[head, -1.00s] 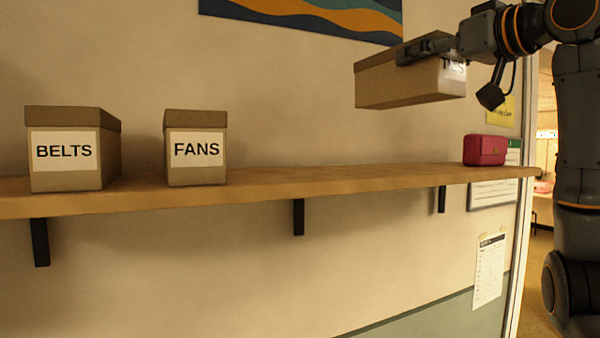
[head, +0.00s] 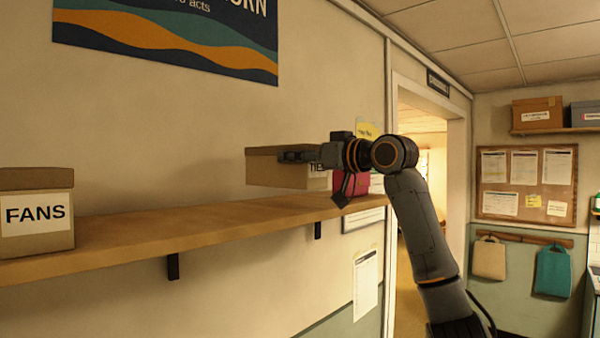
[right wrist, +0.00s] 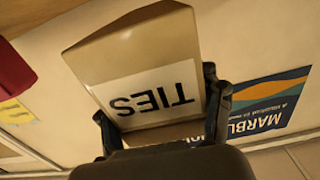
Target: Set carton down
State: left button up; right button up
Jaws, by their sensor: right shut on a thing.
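The carton (head: 262,168) is a tan lidded box with a white label reading TIES, clear in the right wrist view (right wrist: 180,40). My right gripper (head: 300,156) is shut on it, with one finger on each side in the right wrist view (right wrist: 163,125). The carton hangs level above the wooden shelf (head: 190,232), a small gap below it in the head view. The FANS carton (head: 35,250) stands on the shelf at the far left. My left gripper is not in view.
A red case (head: 352,184) is partly hidden behind my right wrist at the shelf's right end; it also shows in the right wrist view (right wrist: 12,85). The shelf between the FANS carton and the held carton is clear. A doorway (head: 420,130) opens to the right.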

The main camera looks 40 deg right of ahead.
aim_at(300, 176)
jog(key=shift+w+d+f, duration=0.2)
jog(key=shift+d+f, duration=0.05)
jog(key=shift+f, duration=0.2)
jog(key=shift+w+d+f, duration=0.1)
jog(key=shift+w+f, duration=0.05)
jog(key=shift+f, duration=0.45)
jog(key=shift+w+f, duration=0.1)
jog(key=shift+f, duration=0.95)
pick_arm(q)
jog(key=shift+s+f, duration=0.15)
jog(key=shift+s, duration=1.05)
pick_arm(e)
jog(key=shift+s, duration=0.15)
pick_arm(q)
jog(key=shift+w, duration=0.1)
pick_arm(e)
jog(key=shift+f, duration=0.1)
jog(key=o, duration=1.4)
jog(key=shift+c, duration=0.2)
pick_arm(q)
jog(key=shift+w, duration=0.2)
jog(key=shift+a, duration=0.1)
